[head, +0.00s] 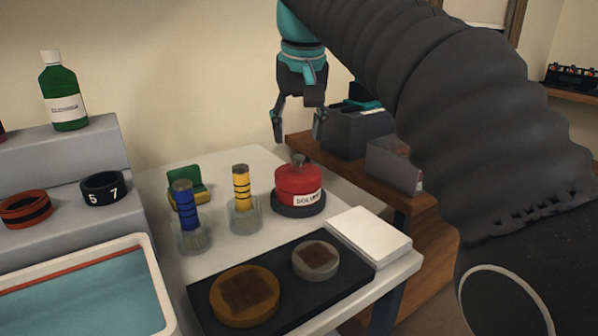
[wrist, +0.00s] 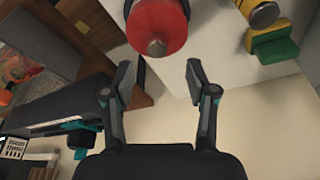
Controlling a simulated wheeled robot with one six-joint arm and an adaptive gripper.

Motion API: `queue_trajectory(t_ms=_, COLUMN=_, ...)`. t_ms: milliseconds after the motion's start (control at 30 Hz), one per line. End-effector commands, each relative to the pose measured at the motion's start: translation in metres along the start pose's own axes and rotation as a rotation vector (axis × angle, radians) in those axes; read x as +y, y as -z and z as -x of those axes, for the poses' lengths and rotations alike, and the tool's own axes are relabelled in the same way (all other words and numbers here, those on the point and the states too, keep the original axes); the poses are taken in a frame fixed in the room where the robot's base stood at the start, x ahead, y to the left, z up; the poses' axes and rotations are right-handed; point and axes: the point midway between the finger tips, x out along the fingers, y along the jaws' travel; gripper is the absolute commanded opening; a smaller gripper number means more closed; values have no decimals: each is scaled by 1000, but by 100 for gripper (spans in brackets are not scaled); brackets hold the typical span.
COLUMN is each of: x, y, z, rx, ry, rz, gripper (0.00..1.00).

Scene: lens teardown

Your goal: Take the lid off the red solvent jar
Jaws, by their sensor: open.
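The red solvent jar (head: 298,187) stands upright on the white table, on a dark round base, with a white label on its front. Its lid with a grey knob (head: 299,161) is on top. In the wrist view the red jar (wrist: 157,22) is at the top centre, with its grey knob (wrist: 156,48) facing the camera. My gripper (head: 298,138) is open and empty, above the jar and apart from it. In the wrist view my gripper's fingers (wrist: 158,76) are spread wide, with the jar beyond their tips.
Blue-handled (head: 185,205) and yellow-handled (head: 241,190) brushes stand in glass jars left of the solvent jar. A black mat (head: 217,300) with two round dishes lies in front. A white stack (head: 368,236) sits to the right. Grey bins (head: 352,135) stand behind right.

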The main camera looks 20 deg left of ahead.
Motion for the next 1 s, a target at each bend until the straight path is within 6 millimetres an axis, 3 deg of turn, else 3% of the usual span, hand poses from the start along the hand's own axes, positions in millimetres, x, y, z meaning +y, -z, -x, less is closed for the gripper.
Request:
queue_trajectory(t_ms=333, x=2, y=0, z=-27, rx=-2, ry=0, rz=-1, gripper=57)
queue_trajectory(t_ms=633, x=4, y=2, z=-65, rx=-1, ry=0, rz=0, gripper=57)
queue_trajectory(t_ms=933, x=4, y=2, z=-70, rx=1, ry=1, rz=0, gripper=57)
queue_trajectory(t_ms=967, x=4, y=2, z=-70, rx=1, ry=1, rz=0, gripper=55)
queue_trajectory(t_ms=1000, x=4, y=2, z=-70, rx=1, ry=1, rz=0, gripper=45)
